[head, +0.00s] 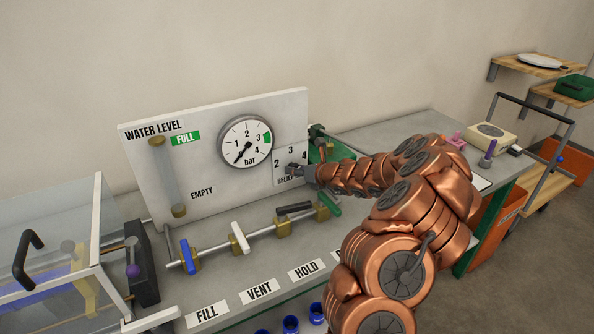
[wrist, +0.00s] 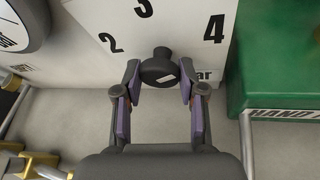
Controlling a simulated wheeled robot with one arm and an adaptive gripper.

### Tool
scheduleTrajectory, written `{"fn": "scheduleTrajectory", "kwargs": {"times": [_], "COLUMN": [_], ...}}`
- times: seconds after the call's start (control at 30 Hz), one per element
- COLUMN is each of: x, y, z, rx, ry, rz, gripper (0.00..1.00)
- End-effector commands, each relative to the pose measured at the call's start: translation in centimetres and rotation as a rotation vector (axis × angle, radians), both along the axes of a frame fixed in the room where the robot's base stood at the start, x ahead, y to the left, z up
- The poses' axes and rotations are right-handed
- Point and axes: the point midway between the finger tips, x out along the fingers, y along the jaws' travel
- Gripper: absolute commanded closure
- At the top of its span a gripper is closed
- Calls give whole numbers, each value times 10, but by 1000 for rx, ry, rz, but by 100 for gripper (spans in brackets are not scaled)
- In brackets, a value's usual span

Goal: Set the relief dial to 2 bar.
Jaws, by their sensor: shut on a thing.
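The relief dial (wrist: 158,68) is a dark round knob on the white panel (wrist: 90,20), with the printed numbers 2, 3 and 4 around it in the wrist view. It has a small white mark on its lower right face; which number it points to is unclear. My gripper (wrist: 160,75) is shut on the knob, one purple-padded finger on each side. In the head view my gripper (head: 298,171) reaches the panel from the right and covers part of the dial's lower label. The round pressure gauge (head: 246,142) has its needle pointing lower left, near the low end.
Below the panel a pipe carries valves with blue (head: 189,258), white (head: 240,238), black (head: 294,209) and green (head: 330,205) handles. A green box (wrist: 275,60) stands close right of the dial. A clear guard (head: 50,230) is at left.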

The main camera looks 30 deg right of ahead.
Motion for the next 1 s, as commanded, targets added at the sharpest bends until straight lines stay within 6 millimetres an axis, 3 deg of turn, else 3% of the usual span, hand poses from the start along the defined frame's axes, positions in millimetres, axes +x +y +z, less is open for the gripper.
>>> {"fn": "scheduleTrajectory", "kwargs": {"times": [0.2, 0.57, 1.0], "x": [0, 0, 1], "y": [0, 1, 2], "z": [0, -2, -4], "rx": [0, -49, -338], "ry": [0, 2, 24], "rz": [0, 0, 1], "gripper": [94, 95, 95]}}
